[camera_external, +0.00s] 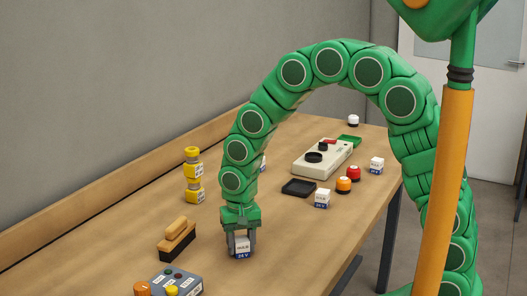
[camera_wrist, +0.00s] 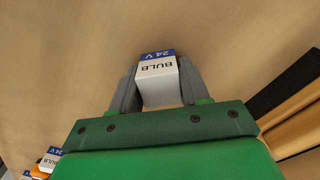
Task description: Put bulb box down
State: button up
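The bulb box (camera_external: 242,246) is a small white box with a blue "24 V" band at its bottom. My gripper (camera_external: 241,251) points down at the front middle of the table, with its two grey fingers on either side of this box. In the wrist view, the bulb box (camera_wrist: 157,80) sits between the fingertips (camera_wrist: 158,66), and both fingers appear to press its sides. The box is upright and at or very near the table top; I cannot tell whether it touches.
The table (camera_external: 290,240) is clear right of my gripper. A wooden-handled brush (camera_external: 177,242) and a grey button box (camera_external: 180,283) are left. A yellow stack (camera_external: 193,172) stands behind. A black tray (camera_external: 298,188), a cream device (camera_external: 322,158) and red (camera_external: 354,173) and orange (camera_external: 343,184) domes are farther back.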

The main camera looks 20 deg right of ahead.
aim_at(241, 239)
jog(key=o, duration=0.4)
notch_tip(241, 239, up, 12)
jog(key=shift+r, duration=0.15)
dwell(0.5)
